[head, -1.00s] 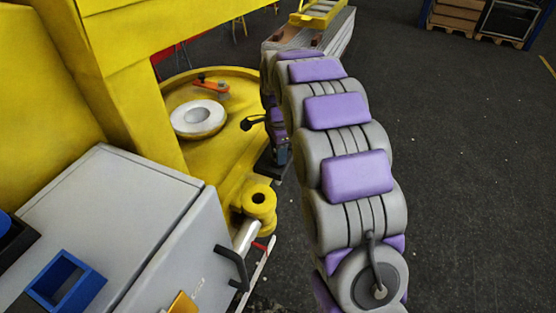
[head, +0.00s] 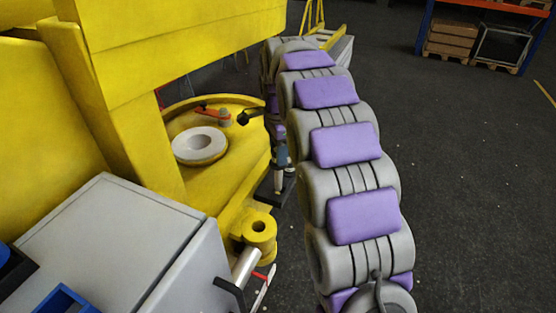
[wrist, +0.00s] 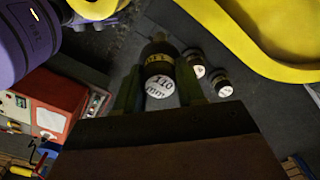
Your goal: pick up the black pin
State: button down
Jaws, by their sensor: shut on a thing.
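The black pin (wrist: 159,88) is in the middle of the wrist view. It is a dark cylinder with a yellow band and a white marked end face towards the camera. My gripper (wrist: 159,72) is shut on it, with one finger on each side. The far end of the pin is dark and hard to make out. In the head view my gripper is mostly hidden behind my own arm, and I cannot clearly make out the held pin there.
Two smaller dark pins with white ends (wrist: 195,66) (wrist: 221,83) are right of the held pin. A yellow machine (head: 190,45) with a round base holds a pale ring (head: 199,146). A grey cabinet (head: 115,235) stands front left. Open floor (head: 455,180) lies right.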

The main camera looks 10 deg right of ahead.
jog(key=shift+r, duration=0.75)
jog(key=s+a, duration=0.2)
jog(key=s, duration=1.6)
jog(key=shift+b, duration=0.3)
jog(key=shift+w, duration=0.1)
